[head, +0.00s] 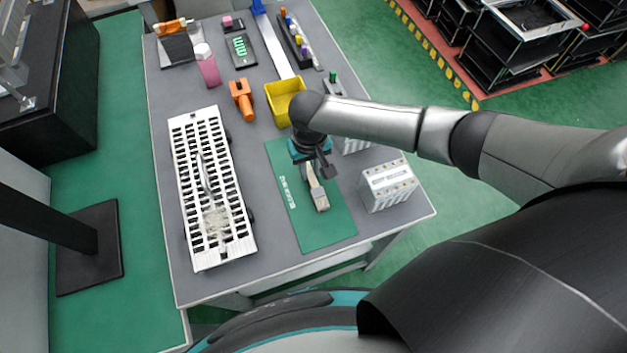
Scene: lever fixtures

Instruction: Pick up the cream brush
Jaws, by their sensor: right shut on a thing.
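The cream brush (317,194) is at the green mat (325,231) on the right half of the grey table. My right gripper (317,174) comes in from the right, points down over the mat and is shut on the brush. The brush sticks out below the gripper, toward the table's near edge. Its upper end is hidden by the gripper. I cannot tell whether the brush touches the mat. My left gripper is not in view.
A white slotted rack (183,167) lies left of the mat. A white module block (388,186) stands just right of it. A yellow bin (286,104) and an orange tool (241,97) are behind. Smaller items line the far edge of the table (190,287).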

